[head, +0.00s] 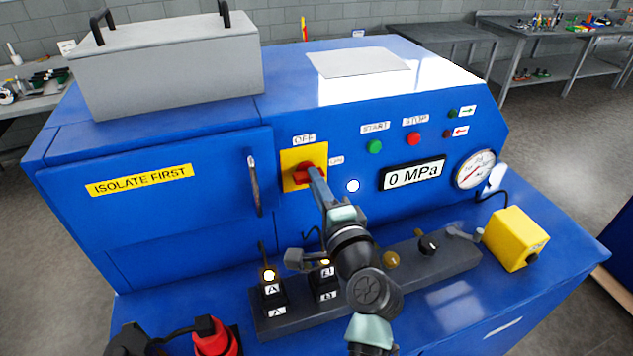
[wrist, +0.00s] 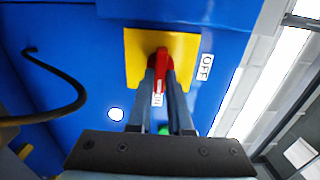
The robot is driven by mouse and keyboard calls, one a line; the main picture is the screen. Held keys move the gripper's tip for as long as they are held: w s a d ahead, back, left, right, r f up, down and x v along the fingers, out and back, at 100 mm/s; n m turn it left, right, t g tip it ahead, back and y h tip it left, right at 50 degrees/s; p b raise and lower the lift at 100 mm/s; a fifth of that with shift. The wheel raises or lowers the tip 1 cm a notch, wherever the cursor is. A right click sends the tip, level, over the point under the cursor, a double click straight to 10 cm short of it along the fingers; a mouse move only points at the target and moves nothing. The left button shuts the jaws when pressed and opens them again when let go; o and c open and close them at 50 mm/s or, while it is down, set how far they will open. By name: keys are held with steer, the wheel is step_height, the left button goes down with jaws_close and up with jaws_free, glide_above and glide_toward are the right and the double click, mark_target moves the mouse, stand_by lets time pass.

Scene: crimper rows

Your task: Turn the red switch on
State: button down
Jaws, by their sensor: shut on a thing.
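The red switch (head: 304,175) sits on a yellow square plate (head: 291,158) on the blue machine's front. An OFF label (head: 304,140) is above the plate and an ON label (head: 336,160) is to its right. My gripper (head: 316,174) reaches up to the switch from below right. In the wrist view the red switch handle (wrist: 163,58) is between the two fingers of my gripper (wrist: 161,76), which are shut on it. The handle appears to lie along the line toward the ON label. The fingers hide part of it.
A door handle (head: 254,183) stands out left of the switch. A green START button (head: 375,147), a red STOP button (head: 414,138) and a display reading 0 MPa (head: 413,174) are to the right. A control bar (head: 455,262) with levers and knobs lies below my arm.

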steer(key=c, duration=0.8)
jaws_free()
steer(key=shift+c, duration=0.2)
steer(key=b+v, duration=0.4)
steer(key=v, duration=0.9)
